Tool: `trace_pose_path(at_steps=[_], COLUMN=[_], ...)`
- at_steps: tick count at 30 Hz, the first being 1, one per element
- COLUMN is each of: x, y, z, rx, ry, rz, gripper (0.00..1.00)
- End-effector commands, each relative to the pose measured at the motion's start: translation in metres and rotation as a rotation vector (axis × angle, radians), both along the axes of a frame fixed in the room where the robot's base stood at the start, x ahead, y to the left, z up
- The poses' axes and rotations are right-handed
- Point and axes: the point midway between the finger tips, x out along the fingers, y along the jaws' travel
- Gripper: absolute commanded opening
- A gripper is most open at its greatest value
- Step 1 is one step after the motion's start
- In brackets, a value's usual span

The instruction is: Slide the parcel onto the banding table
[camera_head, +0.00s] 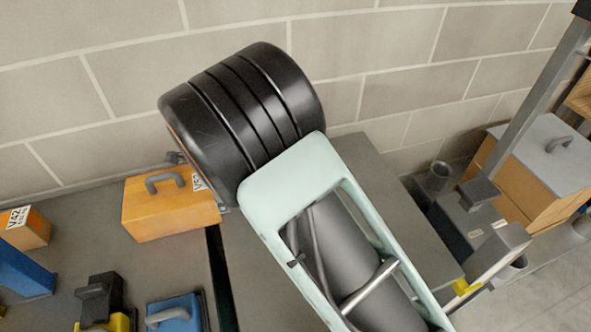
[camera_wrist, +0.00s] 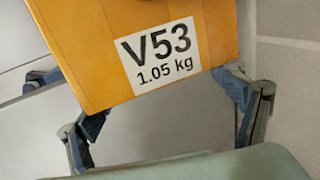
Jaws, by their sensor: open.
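The parcel is an orange box (camera_head: 165,211) with a grey handle on top and a white label. It stands on the left grey tabletop (camera_head: 110,262), near the dark gap at that top's right edge. In the wrist view, the parcel's orange face (camera_wrist: 95,55) reads V53, 1.05 kg. My gripper (camera_wrist: 165,108) is open, its two blue-padded fingers apart near the lower corners of that face; I cannot tell if either touches. In the head view my arm mostly hides the gripper. A bare grey surface (camera_head: 385,190) lies right of the gap; I cannot tell which surface is the banding table.
A small orange box (camera_head: 27,230) labelled V42, a blue box (camera_head: 20,270), a black-and-yellow item (camera_head: 98,300) and a blue handled box (camera_head: 175,312) share the left top. A grey-lidded orange box (camera_head: 540,165), grey post (camera_head: 530,95) and machine stand right. A block wall (camera_head: 400,45) closes the back.

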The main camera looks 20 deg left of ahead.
Motion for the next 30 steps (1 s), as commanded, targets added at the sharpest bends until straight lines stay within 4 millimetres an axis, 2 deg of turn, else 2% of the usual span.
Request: trace_pose_path(at_steps=[12, 30], x=[-0.015, -0.017], y=[0.018, 0.021], z=[0.0, 0.0], rx=[0.002, 0.001], ry=[0.0, 0.001], rz=[0.003, 0.002], gripper=[0.87, 0.87])
